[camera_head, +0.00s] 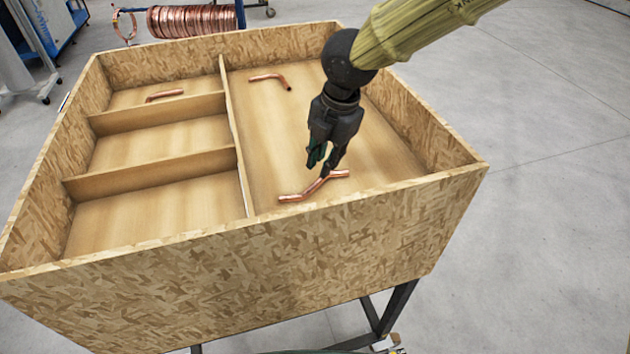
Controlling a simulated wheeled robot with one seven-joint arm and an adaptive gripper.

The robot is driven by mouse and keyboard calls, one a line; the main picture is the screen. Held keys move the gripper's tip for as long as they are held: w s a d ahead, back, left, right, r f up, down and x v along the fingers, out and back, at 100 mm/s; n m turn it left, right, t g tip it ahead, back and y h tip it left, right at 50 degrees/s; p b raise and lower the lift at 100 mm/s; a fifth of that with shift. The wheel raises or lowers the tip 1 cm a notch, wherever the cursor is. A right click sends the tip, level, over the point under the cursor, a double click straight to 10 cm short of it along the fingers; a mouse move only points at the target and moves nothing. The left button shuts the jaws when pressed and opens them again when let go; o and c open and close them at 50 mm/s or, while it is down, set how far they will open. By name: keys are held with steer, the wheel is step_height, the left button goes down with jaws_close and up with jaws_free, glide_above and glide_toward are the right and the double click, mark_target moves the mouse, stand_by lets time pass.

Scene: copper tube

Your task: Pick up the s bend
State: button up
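The s bend (315,187) is a copper tube with two bends. It lies on the floor of the large right compartment, close to the front wall of the wooden box. My gripper (318,170) reaches down from the upper right with its fingers just above and around the middle of the s bend. The two fingers are spread apart. I cannot tell whether a fingertip touches the tube.
The OSB box (240,260) has a large right compartment and three smaller left ones. Another bent copper tube (270,79) lies at the back of the right compartment. One more tube (164,95) lies in the back left compartment. A copper coil (195,20) stands behind the box.

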mark_target(316, 183)
steer(key=shift+w+f, duration=0.1)
steer(key=shift+f, duration=0.3)
steer(key=shift+s+a+f, duration=0.1)
steer(key=shift+s, duration=0.2)
steer(key=shift+f+p, duration=0.2)
steer(key=shift+p, duration=0.15)
steer(key=f, duration=0.1)
steer(key=f+p, duration=0.1)
steer(key=a+f, duration=0.1)
steer(key=shift+w+f+p, duration=0.15)
steer(key=shift+w+p, duration=0.1)
steer(key=shift+p, duration=0.05)
steer(key=shift+w+f, duration=0.1)
steer(key=shift+f, duration=0.6)
jaws_close()
